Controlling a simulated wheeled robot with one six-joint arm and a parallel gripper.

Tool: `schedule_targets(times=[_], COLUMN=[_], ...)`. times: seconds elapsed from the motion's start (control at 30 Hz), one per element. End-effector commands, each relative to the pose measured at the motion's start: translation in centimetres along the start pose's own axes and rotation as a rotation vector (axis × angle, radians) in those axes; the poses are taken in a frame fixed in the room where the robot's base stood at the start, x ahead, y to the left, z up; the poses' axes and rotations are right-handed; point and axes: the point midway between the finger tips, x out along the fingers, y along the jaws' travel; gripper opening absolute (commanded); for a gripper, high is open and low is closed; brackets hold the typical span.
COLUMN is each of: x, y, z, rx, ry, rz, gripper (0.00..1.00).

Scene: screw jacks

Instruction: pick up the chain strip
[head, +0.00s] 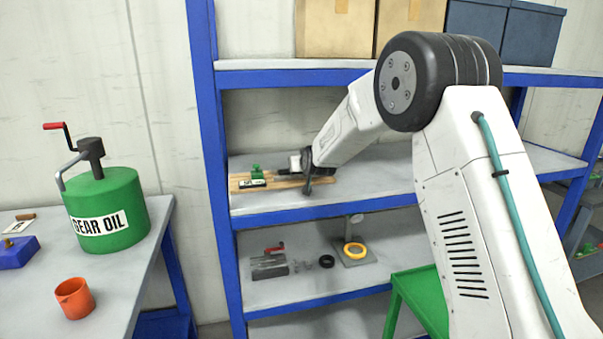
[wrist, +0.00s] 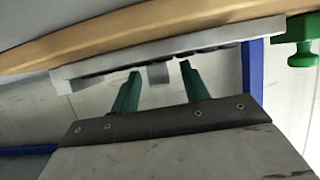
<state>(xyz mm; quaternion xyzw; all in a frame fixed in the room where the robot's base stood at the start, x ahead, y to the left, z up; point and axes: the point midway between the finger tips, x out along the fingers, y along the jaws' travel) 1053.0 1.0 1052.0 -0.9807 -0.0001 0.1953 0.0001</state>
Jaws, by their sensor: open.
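In the wrist view, a long pale grey strip (wrist: 220,38) with a dark, uneven row along its lower edge lies across the picture; it may be the chain strip, but the links are not clear. A small grey tab (wrist: 158,74) juts from its middle. My gripper (wrist: 160,68) is open, its two green fingers apart on either side of the tab, with nothing held. Whether the fingertips touch the strip cannot be told. In the head view my gripper (head: 283,175) is low over the blue-framed shelf, where its fingers are hard to make out.
A wooden board (head: 287,184) lies on the shelf (head: 380,178), with a green fitting (head: 256,171) on it. A blue upright (head: 211,150) stands left of it, and a shelf (head: 300,64) with boxes is above. A green gear oil can (head: 120,195) stands on the left table.

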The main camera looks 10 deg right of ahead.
Motion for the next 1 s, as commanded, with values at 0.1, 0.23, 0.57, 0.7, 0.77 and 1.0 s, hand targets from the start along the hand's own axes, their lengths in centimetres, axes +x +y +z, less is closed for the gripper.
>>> schedule_targets(times=[0.1,0.23,0.57,0.7,0.77,1.0], x=[0.4,0.4,0.3,0.3,0.3,-0.5], y=[0.0,0.0,0.0,0.0,0.0,0.0], z=[0.0,0.0,-0.1,-0.1,-0.2,-2.0], rx=[0.0,0.0,0.0,0.0,0.0,-0.001], ry=[0.0,0.0,0.002,0.002,0.002,0.005], rz=[0.0,0.0,0.0,0.0,0.0,0.0], gripper=[0.45,0.45,0.0,0.0,0.0,0.0])
